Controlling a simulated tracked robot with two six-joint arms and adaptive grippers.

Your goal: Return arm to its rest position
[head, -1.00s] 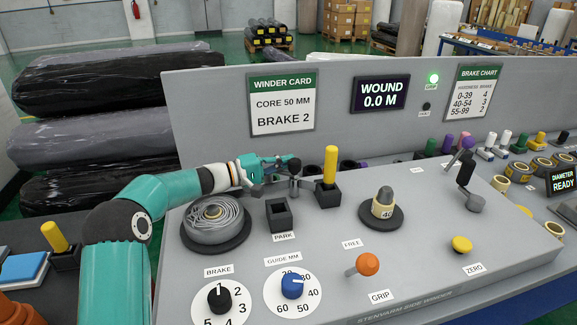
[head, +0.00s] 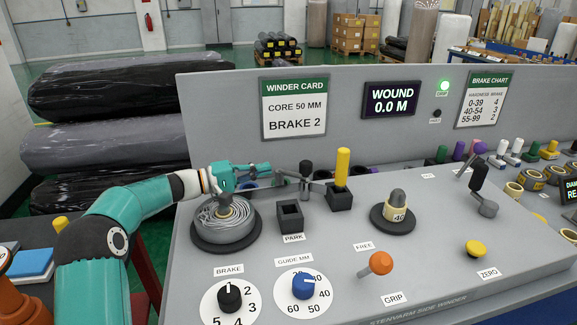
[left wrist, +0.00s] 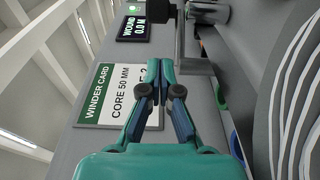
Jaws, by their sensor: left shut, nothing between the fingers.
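My left gripper (head: 262,167) reaches in from the left over the winder, beside the coiled grey strip (head: 224,217) on its black disc. Its teal fingers are shut and empty. The wrist view also shows the shut left gripper (left wrist: 160,66) in front of the winder card (left wrist: 98,105), which reads core 50 mm, brake 2. The card (head: 294,106) also shows in the head view. My right gripper is in neither current view.
An empty PARK socket (head: 290,216), an orange-knobbed lever (head: 380,263) and a crank (head: 480,190) are on the panel. The upright back panel (head: 222,100) stands close behind the gripper.

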